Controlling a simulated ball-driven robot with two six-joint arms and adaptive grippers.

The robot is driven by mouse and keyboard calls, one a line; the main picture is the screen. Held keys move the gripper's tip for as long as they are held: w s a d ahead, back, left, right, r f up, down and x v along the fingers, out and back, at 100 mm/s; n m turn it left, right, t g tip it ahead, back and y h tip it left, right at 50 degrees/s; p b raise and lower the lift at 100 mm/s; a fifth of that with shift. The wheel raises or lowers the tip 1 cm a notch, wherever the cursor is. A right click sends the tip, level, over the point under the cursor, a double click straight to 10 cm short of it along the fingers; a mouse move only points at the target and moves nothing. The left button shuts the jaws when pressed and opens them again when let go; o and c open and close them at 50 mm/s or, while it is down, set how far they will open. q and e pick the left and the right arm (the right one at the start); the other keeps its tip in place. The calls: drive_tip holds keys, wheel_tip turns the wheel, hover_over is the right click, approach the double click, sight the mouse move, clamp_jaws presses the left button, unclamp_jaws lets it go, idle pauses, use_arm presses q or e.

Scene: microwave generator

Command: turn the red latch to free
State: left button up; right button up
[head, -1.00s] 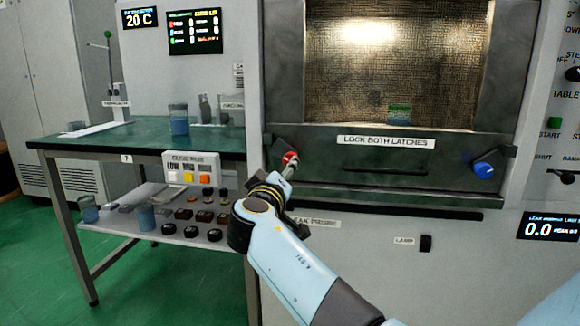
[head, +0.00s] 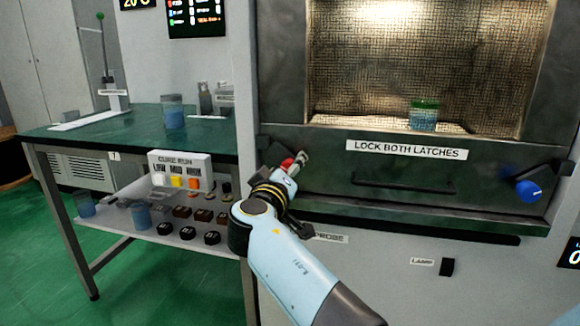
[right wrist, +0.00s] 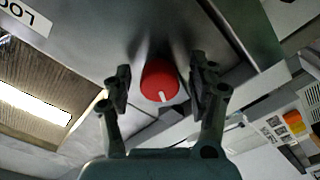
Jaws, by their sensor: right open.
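The red latch (head: 288,164) is a round red knob on the left end of the dark panel under the microwave window. In the right wrist view the red latch (right wrist: 159,81) carries a white mark that points toward the gripper's palm. My right gripper (right wrist: 160,88) is open, with one finger on each side of the knob and a visible gap to each. In the head view my right gripper (head: 300,162) partly covers the knob. Whether the fingertips reach past the knob's face is hard to tell. My left gripper is not in view.
A blue latch knob (head: 528,190) is at the panel's right end. A dark handle bar (head: 402,187) lies between, under the "LOCK BOTH LATCHES" label (head: 407,150). A green-topped bench (head: 60,137) with jars and a button box (head: 180,170) stands at left.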

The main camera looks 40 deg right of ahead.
drive_tip(key=shift+c, duration=0.8)
drive_tip(key=c, duration=0.7)
drive_tip(key=shift+r, duration=0.1)
drive_tip(key=shift+c, duration=1.4)
